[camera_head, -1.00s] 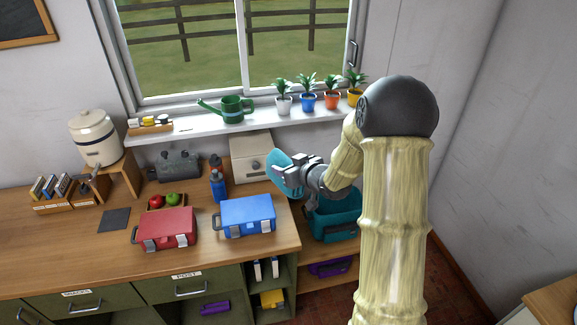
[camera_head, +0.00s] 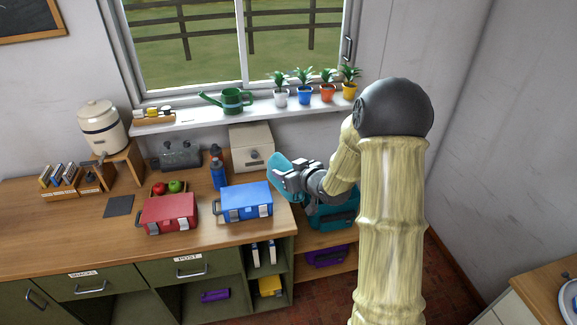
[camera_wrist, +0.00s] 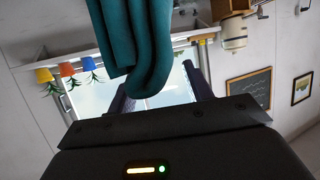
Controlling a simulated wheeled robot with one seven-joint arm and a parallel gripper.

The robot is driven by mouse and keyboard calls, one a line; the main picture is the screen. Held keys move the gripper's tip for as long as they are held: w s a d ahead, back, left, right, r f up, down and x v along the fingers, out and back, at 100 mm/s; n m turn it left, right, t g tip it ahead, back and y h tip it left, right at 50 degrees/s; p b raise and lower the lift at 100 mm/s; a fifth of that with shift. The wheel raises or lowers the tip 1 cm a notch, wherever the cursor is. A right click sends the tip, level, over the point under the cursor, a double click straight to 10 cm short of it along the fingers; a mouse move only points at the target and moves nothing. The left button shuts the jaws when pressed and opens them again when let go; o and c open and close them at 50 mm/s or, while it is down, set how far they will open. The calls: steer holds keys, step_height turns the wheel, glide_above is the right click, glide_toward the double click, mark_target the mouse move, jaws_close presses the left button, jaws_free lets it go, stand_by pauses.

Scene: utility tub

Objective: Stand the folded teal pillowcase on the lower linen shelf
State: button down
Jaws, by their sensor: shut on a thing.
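The folded teal pillowcase (camera_head: 278,166) is held in my gripper (camera_head: 290,179), above the right end of the wooden counter. In the wrist view the pillowcase (camera_wrist: 146,45) hangs as several dark teal folds with a rounded fold edge, between my gripper's fingers (camera_wrist: 155,90). My gripper is shut on it. Which shelf is the lower linen shelf I cannot tell. Below my gripper, a low wooden unit (camera_head: 338,243) at the counter's right end holds a teal bin (camera_head: 333,216) above a purple item (camera_head: 327,256). My arm hides part of this unit.
A blue case (camera_head: 245,201) and a red case (camera_head: 168,213) lie on the counter near my gripper. A cream box (camera_head: 251,147) stands behind it. Potted plants (camera_head: 304,90) and a green watering can (camera_head: 232,100) line the windowsill. The floor (camera_head: 310,296) in front is clear.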

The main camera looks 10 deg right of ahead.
steer(key=s+f+m+h+b, duration=0.1)
steer(key=s+f+b, duration=0.1)
steer(key=f, duration=1)
steer(key=s+f+m+h+b, duration=0.1)
steer(key=f+b, duration=0.3)
steer(key=f, duration=0.9)
steer(key=s+f+m+t+h+b, duration=0.1)
steer(key=s+f+m+h+b, duration=0.1)
steer(key=f, duration=1)
steer(key=shift+s+a+f+h+b, duration=0.25)
steer(key=shift+s+f+h+b, duration=0.2)
steer(key=shift+b, duration=0.6)
steer(key=shift+r, duration=0.15)
steer(key=shift+w+a, duration=0.1)
